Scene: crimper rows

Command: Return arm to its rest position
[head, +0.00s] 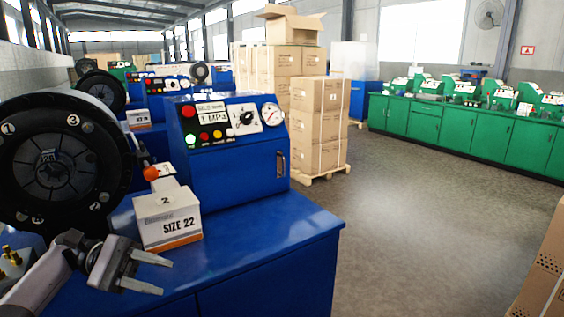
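My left arm comes in from the lower left over the blue bench. Its gripper (152,275) is open and empty, with two grey fingers apart and pointing right. The gripper is in front of a white box marked SIZE 22 (168,222) that sits on the bench top. A small piece marked 2 (166,199) and an orange ball-like knob (151,173) show just above and behind the box. My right gripper is not in view.
A blue crimper with a control panel (230,150) and a large black round head (60,165) stands behind the box. The blue bench (262,262) has free top to the right. Stacked cartons (320,125) stand on a pallet. Green cabinets (470,130) line the right; grey floor is open.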

